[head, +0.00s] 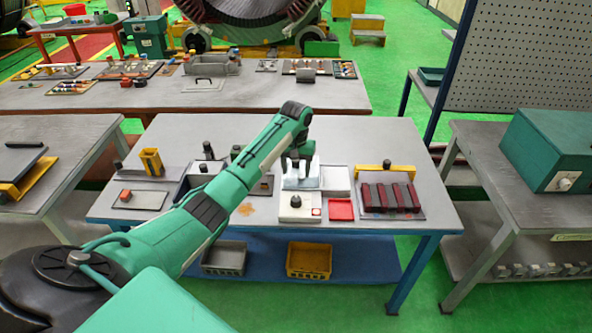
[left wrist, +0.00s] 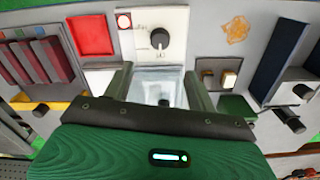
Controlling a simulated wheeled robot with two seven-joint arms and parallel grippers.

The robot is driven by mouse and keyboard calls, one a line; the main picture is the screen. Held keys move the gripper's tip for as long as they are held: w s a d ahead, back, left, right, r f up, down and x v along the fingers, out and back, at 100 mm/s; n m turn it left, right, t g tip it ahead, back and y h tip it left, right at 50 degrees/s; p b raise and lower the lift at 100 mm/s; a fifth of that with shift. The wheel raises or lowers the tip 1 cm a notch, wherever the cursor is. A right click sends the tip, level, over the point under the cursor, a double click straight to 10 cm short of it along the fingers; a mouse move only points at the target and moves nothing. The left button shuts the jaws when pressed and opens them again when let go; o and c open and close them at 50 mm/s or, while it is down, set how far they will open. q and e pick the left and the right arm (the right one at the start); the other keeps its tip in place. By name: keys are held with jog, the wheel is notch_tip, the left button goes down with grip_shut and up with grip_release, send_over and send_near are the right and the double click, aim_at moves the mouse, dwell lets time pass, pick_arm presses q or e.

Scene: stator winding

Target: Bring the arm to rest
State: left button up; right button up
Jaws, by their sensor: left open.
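My left arm (head: 230,185) reaches from the lower left over the middle table. My left gripper (head: 295,168) points down above a pale tray-like piece (head: 303,180) near the table's centre. In the left wrist view the fingers of the left gripper (left wrist: 160,90) are spread apart, with nothing between them. Below them is a clear or pale box (left wrist: 155,84), apart from the fingers as far as I can tell. My right gripper is not in view.
A white box with a black knob (head: 297,207), a red tray (head: 341,209) and dark red bars (head: 391,197) sit close by. A yellow-handled fixture (head: 385,170) stands behind the bars. Side tables and a green box (head: 552,150) flank the middle table (head: 385,132).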

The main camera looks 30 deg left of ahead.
pick_arm(q)
jog(key=shift+r, duration=0.3)
